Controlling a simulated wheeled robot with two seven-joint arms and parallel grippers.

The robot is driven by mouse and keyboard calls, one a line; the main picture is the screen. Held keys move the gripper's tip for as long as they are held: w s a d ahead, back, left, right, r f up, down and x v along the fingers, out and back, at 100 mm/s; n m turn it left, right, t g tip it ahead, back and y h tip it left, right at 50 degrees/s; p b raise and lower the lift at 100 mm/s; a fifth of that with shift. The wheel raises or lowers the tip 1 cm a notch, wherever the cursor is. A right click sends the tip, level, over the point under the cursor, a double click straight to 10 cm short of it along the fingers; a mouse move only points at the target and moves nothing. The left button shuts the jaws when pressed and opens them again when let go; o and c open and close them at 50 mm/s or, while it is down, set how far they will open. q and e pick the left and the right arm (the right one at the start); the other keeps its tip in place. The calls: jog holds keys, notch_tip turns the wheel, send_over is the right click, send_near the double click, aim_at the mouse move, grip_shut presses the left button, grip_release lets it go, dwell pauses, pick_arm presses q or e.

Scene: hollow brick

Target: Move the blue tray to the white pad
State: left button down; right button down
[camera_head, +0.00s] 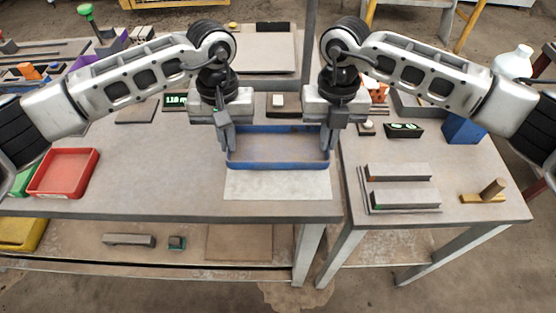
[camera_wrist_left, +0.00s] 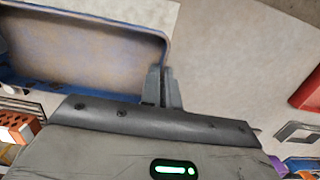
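The blue tray (camera_head: 278,164) is a shallow, empty rectangular tray near the middle of the left table. It also shows at the upper left of the left wrist view (camera_wrist_left: 95,85). The white pad (camera_head: 277,186) lies flat in front of it, and the tray's front edge borders or overlaps the pad's back edge. My left gripper (camera_head: 229,148) is at the tray's left wall; in the left wrist view its close-set fingers (camera_wrist_left: 163,85) pinch the rim. My right gripper (camera_head: 328,146) is at the right wall, seemingly closed on it. Whether the tray is lifted is unclear.
A red tray (camera_head: 64,173) sits at the table's left. On the right table are grey bars (camera_head: 404,198), a wooden piece (camera_head: 485,193) and a blue box (camera_head: 464,128). A small white-topped block (camera_head: 278,100) stands behind the tray. The table left of the pad is clear.

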aim_at(325, 154)
pick_arm(q)
jog(key=shift+f, duration=0.15)
pick_arm(e)
jog(key=shift+f, duration=0.15)
